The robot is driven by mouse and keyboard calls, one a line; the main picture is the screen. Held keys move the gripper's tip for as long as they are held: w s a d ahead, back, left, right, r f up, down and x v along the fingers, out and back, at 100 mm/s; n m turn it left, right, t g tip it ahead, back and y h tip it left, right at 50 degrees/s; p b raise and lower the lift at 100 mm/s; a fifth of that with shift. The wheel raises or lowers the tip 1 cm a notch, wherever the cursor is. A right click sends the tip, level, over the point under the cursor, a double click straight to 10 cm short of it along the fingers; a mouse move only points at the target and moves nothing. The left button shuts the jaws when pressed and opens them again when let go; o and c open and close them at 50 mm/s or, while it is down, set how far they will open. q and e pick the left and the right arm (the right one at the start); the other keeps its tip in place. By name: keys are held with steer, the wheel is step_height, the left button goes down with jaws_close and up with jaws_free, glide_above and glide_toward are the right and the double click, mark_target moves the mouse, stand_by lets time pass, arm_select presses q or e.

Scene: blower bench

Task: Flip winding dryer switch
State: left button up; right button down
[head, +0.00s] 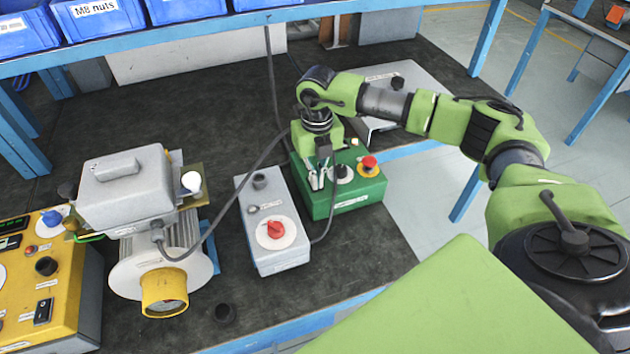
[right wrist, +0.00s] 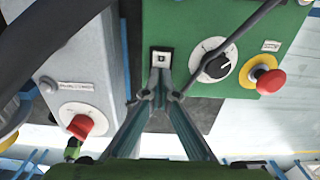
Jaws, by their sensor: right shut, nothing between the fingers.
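My right gripper (head: 317,182) is over the left part of a green control box (head: 345,208), pointing down, its fingers shut and empty. In the right wrist view the closed fingertips (right wrist: 159,88) are just below a small black-and-white switch (right wrist: 161,57) on the green box (right wrist: 183,18). I cannot tell whether they touch it. The box also carries a black rotary knob (right wrist: 217,67) on a white dial and a red mushroom button (right wrist: 270,81) on a yellow ring. In the head view the gripper hides the small switch. My left gripper is out of view.
A grey box with a red knob (head: 275,230) stands left of the green box. A motor with a yellow end (head: 165,292) and a yellow panel (head: 60,285) are farther left. Dark cables cross near my gripper. Blue bins (head: 95,20) line the shelf behind.

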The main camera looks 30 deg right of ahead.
steer(key=shift+r, duration=0.1)
steer(key=shift+w+r+p, duration=0.1)
steer(key=shift+r+p, duration=2.2)
steer(key=shift+r, duration=1.05)
